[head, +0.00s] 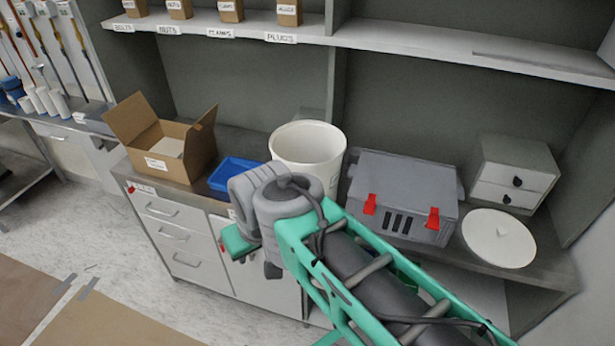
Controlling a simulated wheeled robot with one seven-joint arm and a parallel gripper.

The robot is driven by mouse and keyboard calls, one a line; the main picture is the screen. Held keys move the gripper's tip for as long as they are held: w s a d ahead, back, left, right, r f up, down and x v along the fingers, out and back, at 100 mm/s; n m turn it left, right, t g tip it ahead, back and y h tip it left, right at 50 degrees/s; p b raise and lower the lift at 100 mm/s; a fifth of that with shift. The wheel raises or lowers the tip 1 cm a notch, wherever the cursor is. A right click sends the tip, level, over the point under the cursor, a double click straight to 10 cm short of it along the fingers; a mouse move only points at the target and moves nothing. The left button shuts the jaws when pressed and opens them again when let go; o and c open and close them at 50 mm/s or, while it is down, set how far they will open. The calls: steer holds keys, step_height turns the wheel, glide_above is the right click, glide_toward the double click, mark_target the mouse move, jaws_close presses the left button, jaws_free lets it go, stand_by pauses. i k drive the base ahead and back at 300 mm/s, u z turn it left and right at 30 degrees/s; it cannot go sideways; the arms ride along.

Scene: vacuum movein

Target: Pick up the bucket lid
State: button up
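The bucket lid (492,247) is a round white disc with a small knob in its middle. It lies on the counter at the right, in front of a small drawer unit and right of the grey toolbox. An open white bucket (318,162) stands near the middle of the counter, its lower part hidden behind my arm. My gripper (252,252) is at the end of my teal and grey arm, in front of the cabinet and well left of the lid. Its fingers are mostly hidden by the wrist, so I cannot tell whether it is open.
A grey toolbox (385,190) with red latches stands between bucket and lid. The white drawer unit (515,172) is behind the lid. A blue tray (232,172) and an open cardboard box (165,145) are at the left. A shelf (420,42) hangs above the counter.

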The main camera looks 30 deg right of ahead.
mark_target(498, 237)
steer(key=z, duration=0.9)
steer(key=k, duration=0.1)
steer(key=u, duration=0.1)
steer(key=i, duration=0.5)
steer(key=z, duration=0.05)
